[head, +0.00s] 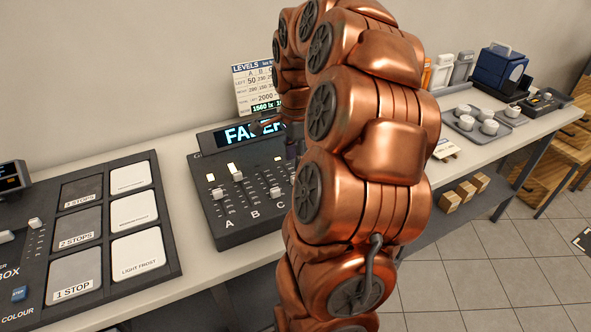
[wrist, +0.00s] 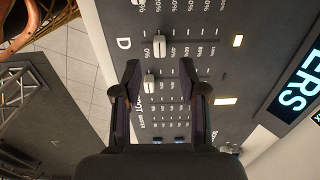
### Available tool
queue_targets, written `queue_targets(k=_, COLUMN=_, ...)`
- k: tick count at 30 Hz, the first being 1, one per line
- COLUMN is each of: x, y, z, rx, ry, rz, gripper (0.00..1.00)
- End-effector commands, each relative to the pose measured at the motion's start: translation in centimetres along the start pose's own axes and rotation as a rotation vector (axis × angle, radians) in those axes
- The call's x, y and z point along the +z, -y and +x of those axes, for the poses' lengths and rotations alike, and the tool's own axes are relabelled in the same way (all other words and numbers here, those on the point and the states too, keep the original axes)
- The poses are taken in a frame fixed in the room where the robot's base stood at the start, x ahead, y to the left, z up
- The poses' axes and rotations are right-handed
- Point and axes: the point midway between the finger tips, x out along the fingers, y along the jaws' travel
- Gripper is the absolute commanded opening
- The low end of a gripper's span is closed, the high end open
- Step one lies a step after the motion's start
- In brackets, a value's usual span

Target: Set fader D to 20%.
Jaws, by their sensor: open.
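The fader console (head: 247,227) stands on the bench in the head view, with faders A, B and C showing. My copper arm hides fader D there. In the wrist view, the white knob of fader D (wrist: 160,45) is in line with the letter D. It appears near the second scale mark from the letter's end; the figures are too small to read surely. My gripper (wrist: 160,69) is open above the panel, its tips just below that knob in the picture, touching nothing that I can see. Another white knob (wrist: 149,83) shows between the fingers, nearer the left one.
A panel with labelled pads (head: 90,228) lies left of the console. A levels card (head: 249,90) stands behind it. A tray of cups (head: 485,122) and a blue box (head: 501,66) are farther right. In the wrist view, the console's lit display (wrist: 298,88) is at the right.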

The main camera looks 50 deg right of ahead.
Motion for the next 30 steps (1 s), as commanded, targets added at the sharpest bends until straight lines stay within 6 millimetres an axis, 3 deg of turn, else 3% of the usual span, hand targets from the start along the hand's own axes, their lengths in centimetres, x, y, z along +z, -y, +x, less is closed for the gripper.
queue_targets(k=6, x=0.0, y=0.0, z=-3.8, rx=-0.002, ry=0.001, rz=0.001, gripper=0.42)
queue_targets(k=12, x=0.0, y=0.0, z=-5.6, rx=0.0, ry=0.0, rz=0.0, gripper=0.42)
queue_targets(k=30, x=0.0, y=-0.1, z=-6.2, rx=0.001, ry=0.001, rz=-0.001, gripper=0.42)
